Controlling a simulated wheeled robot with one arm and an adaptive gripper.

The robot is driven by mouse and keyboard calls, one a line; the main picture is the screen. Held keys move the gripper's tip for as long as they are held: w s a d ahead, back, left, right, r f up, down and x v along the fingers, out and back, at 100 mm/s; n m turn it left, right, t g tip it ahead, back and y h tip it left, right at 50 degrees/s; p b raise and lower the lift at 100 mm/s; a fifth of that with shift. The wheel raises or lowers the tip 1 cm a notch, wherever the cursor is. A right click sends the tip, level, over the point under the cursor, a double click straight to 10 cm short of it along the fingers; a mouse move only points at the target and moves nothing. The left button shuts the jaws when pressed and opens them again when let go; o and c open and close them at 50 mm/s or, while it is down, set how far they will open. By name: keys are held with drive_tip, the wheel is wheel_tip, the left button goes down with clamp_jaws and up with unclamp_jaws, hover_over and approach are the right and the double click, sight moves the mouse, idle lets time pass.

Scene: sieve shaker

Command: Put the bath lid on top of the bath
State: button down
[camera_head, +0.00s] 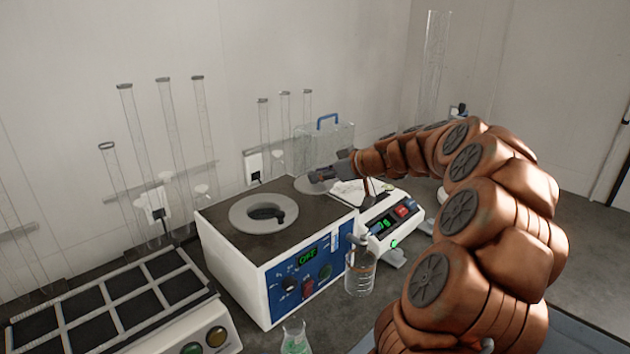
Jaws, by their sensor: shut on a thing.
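The bath (295,232) is a white box with a blue front panel and a dark top. A grey ring (240,216) surrounds a round opening in its top, left of centre; the opening is uncovered. The bath lid (307,188) appears to be the pale grey disc at the back right corner of the bath's top. My gripper (318,175) reaches in from the right and is shut on it, seemingly at its upper middle. The gripper partly hides the lid. I cannot tell whether the lid touches the bath's top or hangs just above it.
A small device with a green display (390,224) is right of the bath. A beaker (360,276) and flask (295,338) stand in front. A gridded shaker (110,305) is left; tall glass tubes line the wall.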

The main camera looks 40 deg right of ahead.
sight(316, 184)
drive_tip(key=shift+w+a+f, duration=0.1)
drive_tip(key=shift+w+a, duration=0.05)
drive_tip(key=shift+w, duration=0.7)
wheel_tip(316, 184, down, 3)
drive_tip(key=shift+f+p, duration=0.15)
drive_tip(key=shift+p, duration=0.7)
drive_tip(key=shift+f, duration=0.1)
drive_tip(key=shift+f+b, duration=0.2)
drive_tip(key=shift+b, duration=0.15)
drive_tip(key=c, duration=0.9)
unclamp_jaws()
drive_tip(key=shift+c, duration=0.2)
drive_tip(key=shift+r, duration=0.1)
drive_tip(key=shift+r+p, duration=0.2)
drive_tip(key=shift+p, duration=0.2)
drive_tip(key=shift+s+d+b, duration=0.25)
drive_tip(key=shift+b, duration=0.1)
drive_tip(key=b+v, duration=0.3)
drive_tip(key=v, duration=0.8)
